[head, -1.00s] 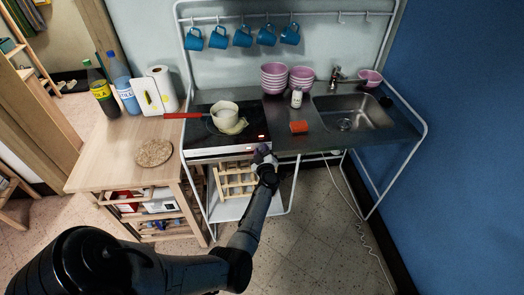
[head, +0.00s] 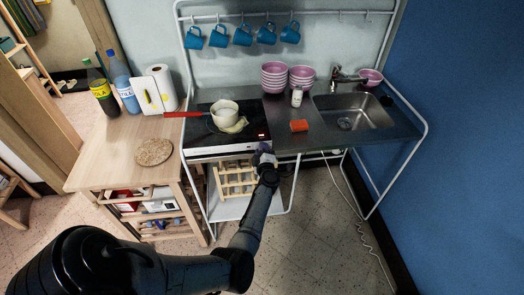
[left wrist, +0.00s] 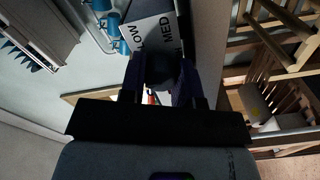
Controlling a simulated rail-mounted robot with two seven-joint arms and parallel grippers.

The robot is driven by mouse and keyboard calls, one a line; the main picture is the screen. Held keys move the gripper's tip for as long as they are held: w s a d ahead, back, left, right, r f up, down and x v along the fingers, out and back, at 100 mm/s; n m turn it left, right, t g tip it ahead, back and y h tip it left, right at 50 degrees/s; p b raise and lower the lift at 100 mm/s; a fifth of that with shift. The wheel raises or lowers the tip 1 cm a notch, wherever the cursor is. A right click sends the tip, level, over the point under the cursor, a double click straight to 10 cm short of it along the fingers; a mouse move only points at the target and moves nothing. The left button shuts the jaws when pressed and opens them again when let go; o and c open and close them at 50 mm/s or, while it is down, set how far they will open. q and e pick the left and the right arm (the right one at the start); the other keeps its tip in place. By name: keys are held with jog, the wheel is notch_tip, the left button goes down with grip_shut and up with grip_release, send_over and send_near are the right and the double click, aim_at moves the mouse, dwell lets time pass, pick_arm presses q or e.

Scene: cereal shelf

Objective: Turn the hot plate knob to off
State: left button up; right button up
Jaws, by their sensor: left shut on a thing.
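The hot plate (head: 203,126) is a black glass top with a pale front panel, set into the counter. A small red light shows near its front right corner. My left gripper (head: 263,153) is at the right end of the front panel and hides the knob in the head view. In the left wrist view the dark round knob (left wrist: 161,70) sits between the two fingers, which are shut on it. A panel (left wrist: 150,33) beside it reads LOW and MED. The knob's pointer cannot be made out. My right gripper is not in view.
A white pot (head: 225,113) with a red handle stands on the hot plate, with a pale cloth-like thing at its front. An orange sponge (head: 299,126) and pink bowls (head: 274,77) are to the right. A wooden rack (head: 236,180) is below the counter.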

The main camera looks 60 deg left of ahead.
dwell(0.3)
pick_arm(q)
jog(key=o, duration=0.8)
jog(key=shift+o, duration=0.7)
jog(key=shift+f, duration=0.1)
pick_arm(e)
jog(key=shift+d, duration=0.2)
